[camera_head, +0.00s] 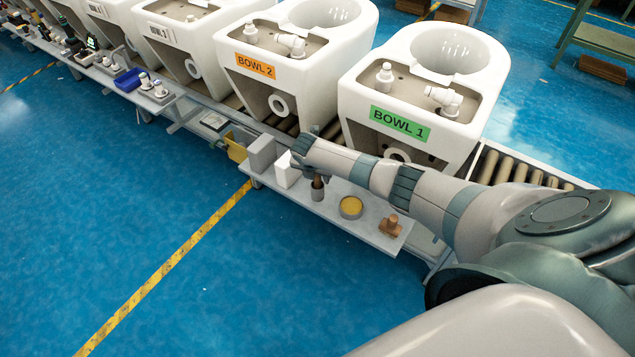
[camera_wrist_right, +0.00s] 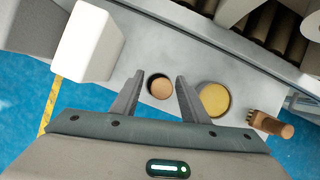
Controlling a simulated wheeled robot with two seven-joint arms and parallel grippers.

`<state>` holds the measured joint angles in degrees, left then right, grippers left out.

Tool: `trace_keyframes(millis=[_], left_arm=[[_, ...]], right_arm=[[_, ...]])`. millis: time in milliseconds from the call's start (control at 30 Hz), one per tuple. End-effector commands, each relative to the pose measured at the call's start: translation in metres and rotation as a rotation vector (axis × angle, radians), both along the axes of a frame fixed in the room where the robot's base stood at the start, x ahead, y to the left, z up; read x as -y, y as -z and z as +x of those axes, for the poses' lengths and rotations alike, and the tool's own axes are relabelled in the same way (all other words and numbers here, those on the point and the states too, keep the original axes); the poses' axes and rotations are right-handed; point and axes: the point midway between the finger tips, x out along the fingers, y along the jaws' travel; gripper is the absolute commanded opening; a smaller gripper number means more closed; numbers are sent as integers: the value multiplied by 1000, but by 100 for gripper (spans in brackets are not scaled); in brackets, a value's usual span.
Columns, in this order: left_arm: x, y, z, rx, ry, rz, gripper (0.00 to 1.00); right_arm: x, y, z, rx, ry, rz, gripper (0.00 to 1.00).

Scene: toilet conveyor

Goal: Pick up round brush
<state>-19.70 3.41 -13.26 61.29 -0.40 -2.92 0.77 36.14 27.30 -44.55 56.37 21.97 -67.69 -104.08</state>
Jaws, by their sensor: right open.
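A round brush (camera_head: 317,183) with a brown handle stands upright in a small dark cup (camera_head: 317,194) on the grey side shelf. In the right wrist view the round tan end of the brush (camera_wrist_right: 160,88) shows from above, ringed by the dark cup. My right gripper (camera_head: 312,173) is directly over the cup in the head view. In the wrist view my right gripper (camera_wrist_right: 158,98) is open, its fingers on either side of the brush end in the picture. Contact and exact height are unclear. My left gripper is out of view.
A round tin with yellow content (camera_head: 351,206) and a small wooden brush (camera_head: 390,225) lie to the right on the shelf (camera_head: 372,233). A white block (camera_head: 287,170) and a grey block (camera_head: 262,154) stand left. Toilet bowls on rollers stand behind.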

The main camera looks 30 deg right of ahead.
Motion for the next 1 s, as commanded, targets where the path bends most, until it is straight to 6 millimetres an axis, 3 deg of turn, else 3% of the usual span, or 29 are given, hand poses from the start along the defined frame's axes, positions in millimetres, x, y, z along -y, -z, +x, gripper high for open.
trace_keyframes(millis=[167, 367, 767, 1000], left_arm=[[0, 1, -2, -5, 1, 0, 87], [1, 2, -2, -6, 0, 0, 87], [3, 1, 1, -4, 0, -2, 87], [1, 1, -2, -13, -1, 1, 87]], right_arm=[[0, 0, 0, 0, 0, 0, 41], [0, 0, 0, 0, 0, 0, 0], [0, -4, 0, 1, 0, 1, 0], [1, -27, 0, 2, -2, -1, 0]])
